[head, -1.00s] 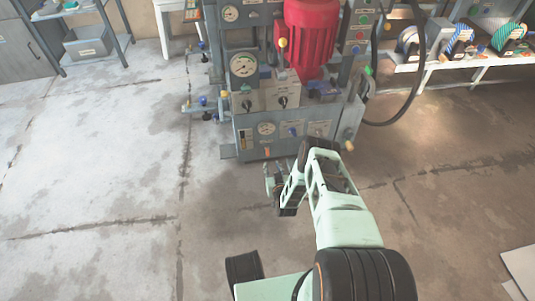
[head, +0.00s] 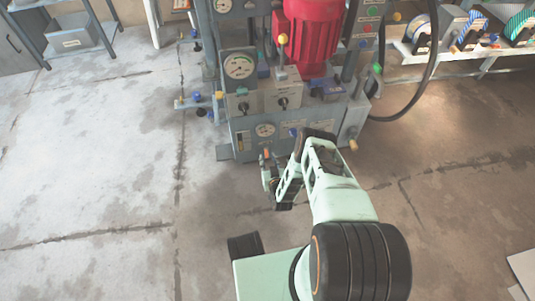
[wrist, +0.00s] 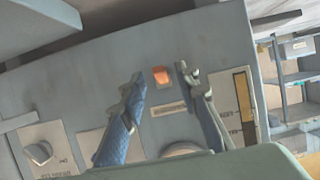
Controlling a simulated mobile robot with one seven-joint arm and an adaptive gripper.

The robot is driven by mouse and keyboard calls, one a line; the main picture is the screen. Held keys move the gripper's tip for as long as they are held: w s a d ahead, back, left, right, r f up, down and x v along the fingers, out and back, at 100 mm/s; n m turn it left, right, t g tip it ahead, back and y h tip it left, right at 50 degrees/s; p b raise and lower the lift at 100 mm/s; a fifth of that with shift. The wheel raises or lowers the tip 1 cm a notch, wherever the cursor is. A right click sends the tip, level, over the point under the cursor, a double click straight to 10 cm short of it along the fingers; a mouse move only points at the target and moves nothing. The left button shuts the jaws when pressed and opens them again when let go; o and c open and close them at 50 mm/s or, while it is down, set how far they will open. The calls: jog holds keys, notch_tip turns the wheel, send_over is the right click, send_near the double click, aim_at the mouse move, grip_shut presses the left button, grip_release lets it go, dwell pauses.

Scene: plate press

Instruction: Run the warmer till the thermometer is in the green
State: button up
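An orange switch (wrist: 161,75) with a small label plate sits on the grey front panel of the machine in the wrist view, where the panel appears upside down. It also shows, small, in the head view (head: 266,153). A round dial (head: 265,130) sits above the switch; its reading and any green band are too small to tell. In the wrist view, only the dial's edge (wrist: 184,148) shows. My gripper (wrist: 160,76) is open and empty, its fingers on either side of the switch in the picture. In the head view, my gripper (head: 267,176) is in front of the lower panel; contact cannot be told.
A larger gauge (head: 239,66) and a lever with a yellow knob (head: 283,40) stand above the panel. A level gauge (wrist: 243,106) and a dark knob (wrist: 39,152) flank the switch. A black hose (head: 425,85) hangs at right. The floor at left is clear.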

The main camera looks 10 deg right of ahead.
jog(key=shift+w+f, duration=0.1)
jog(key=shift+w, duration=0.05)
jog(key=shift+c, duration=0.3)
grip_shut()
